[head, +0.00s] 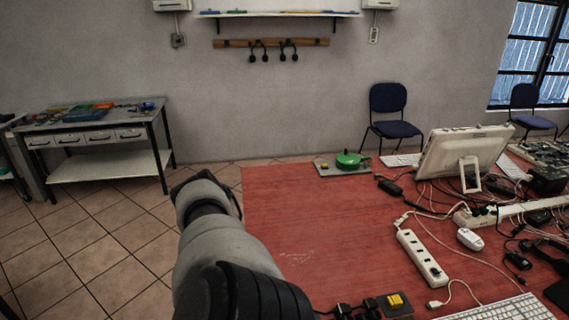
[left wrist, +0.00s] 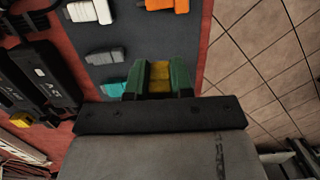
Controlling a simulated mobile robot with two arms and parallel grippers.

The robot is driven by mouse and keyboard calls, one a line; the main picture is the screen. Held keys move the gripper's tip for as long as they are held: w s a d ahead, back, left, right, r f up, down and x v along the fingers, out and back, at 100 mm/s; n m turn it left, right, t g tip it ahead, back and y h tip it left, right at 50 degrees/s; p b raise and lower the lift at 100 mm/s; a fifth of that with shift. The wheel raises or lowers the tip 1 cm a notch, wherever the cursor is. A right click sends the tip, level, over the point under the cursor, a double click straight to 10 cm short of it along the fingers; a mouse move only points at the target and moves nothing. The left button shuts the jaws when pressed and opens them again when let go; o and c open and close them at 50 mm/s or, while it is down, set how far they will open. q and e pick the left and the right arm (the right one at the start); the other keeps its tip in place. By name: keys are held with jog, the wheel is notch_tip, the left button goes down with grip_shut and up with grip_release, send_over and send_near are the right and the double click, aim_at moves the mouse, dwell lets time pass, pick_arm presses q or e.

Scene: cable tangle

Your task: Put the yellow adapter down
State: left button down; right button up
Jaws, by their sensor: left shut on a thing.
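In the left wrist view my left gripper (left wrist: 160,80) has green fingers shut on a yellow block, the yellow adapter (left wrist: 160,75). It is over a dark grey mat (left wrist: 138,35) near the red table's edge; I cannot tell whether the adapter touches the mat. In the head view my left arm reaches along the table's left side, and its fingers and the held adapter are hidden. My right gripper is not in view.
The mat bears a white adapter (left wrist: 90,11), grey one (left wrist: 105,57), teal piece (left wrist: 112,88) and orange piece (left wrist: 167,5). Black adapters (left wrist: 40,70) lie left of it. The red table (head: 320,230) has a white power strip (head: 422,257) and tangled cables at right; its middle is clear.

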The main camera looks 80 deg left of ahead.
pick_arm(q)
jog(key=shift+s+a+f, duration=0.2)
jog(key=shift+a, duration=0.05)
jog(key=shift+f, duration=2)
jog(key=shift+f+b, duration=0.1)
jog(key=shift+b, duration=0.25)
jog(key=c, duration=1)
grip_release()
notch_tip(320, 180, up, 12)
jog(key=a+p, duration=0.1)
jog(key=p, duration=0.3)
jog(key=shift+a+p, duration=0.2)
jog(key=shift+p, duration=0.15)
